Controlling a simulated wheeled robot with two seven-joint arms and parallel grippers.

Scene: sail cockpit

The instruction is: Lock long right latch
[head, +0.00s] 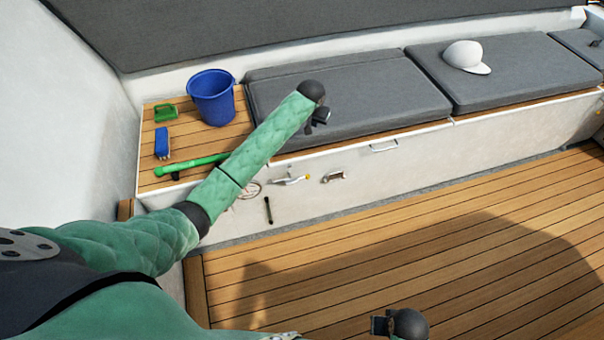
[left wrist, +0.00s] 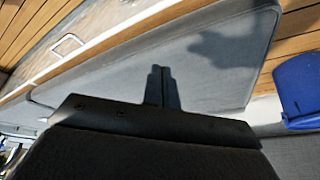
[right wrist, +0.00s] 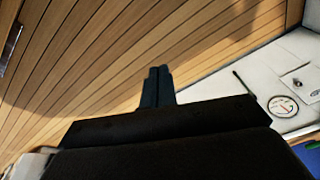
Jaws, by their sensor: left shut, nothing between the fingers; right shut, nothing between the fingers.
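I cannot tell which of these is the long right latch. My left gripper (head: 318,120) is shut and empty over the grey cushion, above the bench front. My right gripper (head: 379,325) is shut and empty over the deck, at the bottom edge, apart from the bench. Its shut fingers show in the right wrist view (right wrist: 158,86).
A round gauge (head: 250,190) is partly behind my left arm. A blue bucket (head: 211,97), a green brush (head: 166,113), a blue brush (head: 162,143) and a green tube (head: 190,165) rest at left. A white handle (head: 384,146) is on the bench. The wooden deck (head: 450,230) is clear.

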